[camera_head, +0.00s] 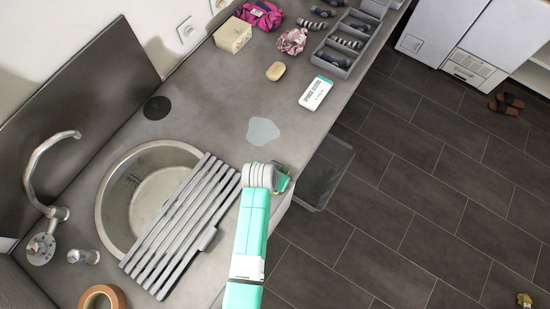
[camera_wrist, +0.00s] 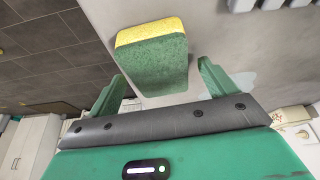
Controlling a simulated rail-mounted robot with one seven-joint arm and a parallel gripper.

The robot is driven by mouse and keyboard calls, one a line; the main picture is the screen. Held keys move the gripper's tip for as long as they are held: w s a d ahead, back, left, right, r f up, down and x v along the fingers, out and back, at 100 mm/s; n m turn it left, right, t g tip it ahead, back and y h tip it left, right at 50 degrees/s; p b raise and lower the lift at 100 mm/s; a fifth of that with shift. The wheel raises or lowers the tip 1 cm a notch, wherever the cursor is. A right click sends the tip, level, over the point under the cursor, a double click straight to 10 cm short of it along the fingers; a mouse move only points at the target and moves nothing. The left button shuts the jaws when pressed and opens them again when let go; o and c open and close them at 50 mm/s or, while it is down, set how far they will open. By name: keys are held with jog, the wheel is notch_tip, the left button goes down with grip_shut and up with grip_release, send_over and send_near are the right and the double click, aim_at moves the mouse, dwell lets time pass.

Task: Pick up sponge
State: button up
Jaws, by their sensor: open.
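The sponge (camera_wrist: 152,62) has a yellow layer and a green layer and shows large in the wrist view. It lies on the grey counter near the front edge. My gripper (camera_wrist: 161,72) is open, with one green finger on each side of the sponge and a visible gap to each. I cannot tell whether the fingertips reach down to the sponge's level. In the head view my gripper (camera_head: 281,180) is over the counter edge right of the sink, and my arm hides most of that spot, so the sponge is not clearly seen there.
A slatted drying rack (camera_head: 186,226) lies partly over the round sink (camera_head: 112,205), left of my gripper. A pale puddle (camera_head: 262,131) is on the counter. A white and teal box (camera_head: 316,93), a soap bar (camera_head: 275,71) and a cutlery tray (camera_head: 335,60) are farther back. A dark bin (camera_head: 327,170) stands below the edge.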

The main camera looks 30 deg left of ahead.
jog(key=shift+f, duration=0.15)
jog(key=shift+c, duration=0.3)
jog(key=c, duration=1)
